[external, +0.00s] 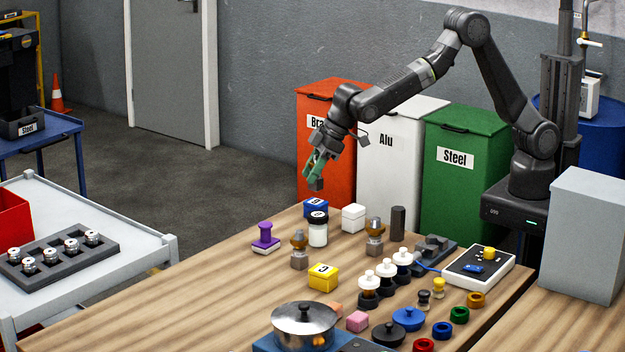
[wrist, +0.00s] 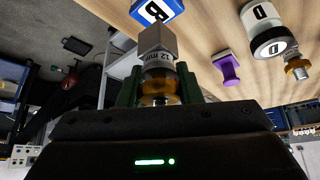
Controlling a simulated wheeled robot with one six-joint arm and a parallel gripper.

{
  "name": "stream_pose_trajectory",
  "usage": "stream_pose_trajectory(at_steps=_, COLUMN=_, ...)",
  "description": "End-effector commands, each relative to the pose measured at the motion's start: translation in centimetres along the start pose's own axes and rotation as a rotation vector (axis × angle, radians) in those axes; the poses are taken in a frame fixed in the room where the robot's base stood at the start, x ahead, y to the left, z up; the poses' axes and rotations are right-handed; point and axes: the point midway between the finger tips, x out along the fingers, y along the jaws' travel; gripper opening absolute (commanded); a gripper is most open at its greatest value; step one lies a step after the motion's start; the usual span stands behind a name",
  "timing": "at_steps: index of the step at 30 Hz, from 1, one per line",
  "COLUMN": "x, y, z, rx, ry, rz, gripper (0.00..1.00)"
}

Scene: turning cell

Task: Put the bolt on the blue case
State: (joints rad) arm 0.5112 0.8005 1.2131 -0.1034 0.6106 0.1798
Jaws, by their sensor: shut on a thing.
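My gripper (external: 317,168) is shut on the bolt and holds it in the air above the far left part of the wooden table. In the wrist view the bolt (wrist: 158,62) has a square grey-brown end, a pale band reading "12 mm" and an amber part between the green fingers (wrist: 160,92). In the external view only its grey end (external: 316,184) shows below the fingers. The blue case (external: 313,206) stands on the table below my gripper, partly hidden by a black-capped white jar. It also shows in the wrist view (wrist: 170,8), beyond the bolt's end, apart from it.
The black-capped jar (external: 318,234), a white cube (external: 353,218) and a purple stamp-like piece (external: 265,238) stand near the blue case. Bins (external: 325,150) stand behind the table.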

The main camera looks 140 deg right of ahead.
Motion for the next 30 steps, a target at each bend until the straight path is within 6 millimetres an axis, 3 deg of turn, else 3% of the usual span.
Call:
stream_pose_trajectory(at_steps=6, x=2.5, y=0.0, z=1.4, rx=0.0, ry=-0.003, rz=0.0, gripper=0.0)
stream_pose_trajectory(at_steps=17, x=3.0, y=0.0, z=1.7, rx=0.0, ry=0.001, rz=0.0, gripper=0.0)
stream_pose_trajectory(at_steps=18, x=3.0, y=0.0, z=1.8, rx=0.0, ry=-0.001, rz=0.0, gripper=0.35)
stream_pose_trajectory(at_steps=21, x=3.0, y=0.0, z=1.7, rx=0.0, ry=-0.001, rz=0.0, gripper=0.53)
stream_pose_trajectory(at_steps=30, x=2.8, y=0.0, z=1.6, rx=0.0, ry=-0.001, rz=0.0, gripper=0.53)
